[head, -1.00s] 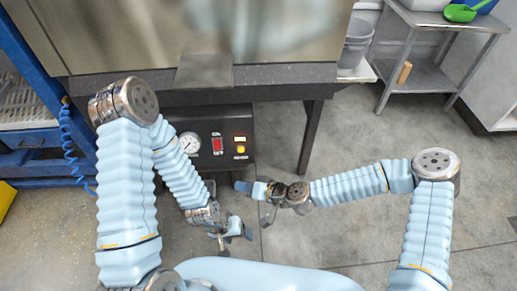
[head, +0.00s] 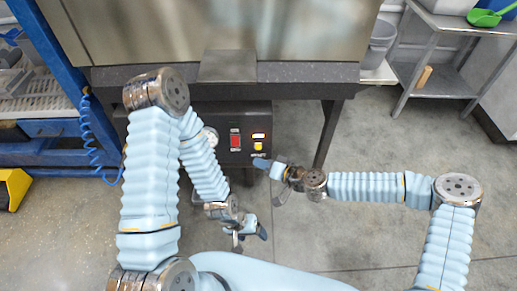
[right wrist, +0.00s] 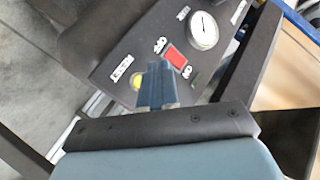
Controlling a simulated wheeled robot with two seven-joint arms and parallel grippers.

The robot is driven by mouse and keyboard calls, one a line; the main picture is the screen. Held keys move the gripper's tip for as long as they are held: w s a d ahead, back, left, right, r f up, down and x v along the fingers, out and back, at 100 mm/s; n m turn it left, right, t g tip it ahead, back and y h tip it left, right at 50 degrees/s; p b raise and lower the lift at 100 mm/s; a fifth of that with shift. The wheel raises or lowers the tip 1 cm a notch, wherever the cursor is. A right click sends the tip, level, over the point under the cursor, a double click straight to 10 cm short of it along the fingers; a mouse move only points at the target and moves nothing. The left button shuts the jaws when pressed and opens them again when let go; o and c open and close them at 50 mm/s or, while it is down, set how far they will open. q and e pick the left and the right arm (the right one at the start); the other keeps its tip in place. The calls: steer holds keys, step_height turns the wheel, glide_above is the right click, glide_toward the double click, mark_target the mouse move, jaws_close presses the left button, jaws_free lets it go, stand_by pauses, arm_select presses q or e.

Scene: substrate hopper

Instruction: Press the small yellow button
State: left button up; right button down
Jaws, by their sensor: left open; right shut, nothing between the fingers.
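My left gripper (head: 252,236) is open and empty, low in front of the panel.
A gauge (right wrist: 203,30) sits on the panel beyond the red switch (right wrist: 175,57). The dark hopper table edge (head: 300,83) overhangs the panel, with a table leg (head: 328,132) to its right. Open floor lies to the right. A blue frame (head: 50,80) stands left.

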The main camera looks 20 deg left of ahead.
mark_target(258, 147)
steer(key=shift+w+a+f+b, duration=0.25)
steer(key=shift+w+b, duration=0.1)
steer(key=shift+w, duration=0.4)
steer(key=shift+w+a+f+b, duration=0.2)
steer(key=shift+w+f+b, duration=0.15)
steer(key=shift+w, duration=0.45)
steer(key=shift+w+a+f+b, duration=0.2)
steer(key=shift+w+b, duration=0.2)
steer(key=shift+w, duration=0.35)
steer(key=shift+f, duration=0.1)
steer(key=shift+w+a+b, duration=0.1)
steer(key=shift+w+b, duration=0.3)
steer(key=shift+b, duration=0.15)
steer(key=shift+w+a+f+b, duration=0.1)
steer(key=shift+w+f+b, duration=0.1)
steer(key=shift+w+b, duration=0.2)
stand_by(0.6)
steer(key=shift+s+r, duration=0.1)
steer(key=shift+s, duration=0.05)
steer(key=shift+s+d+r, duration=0.2)
steer(key=shift+s+d, duration=0.05)
steer(key=shift+s, duration=0.4)
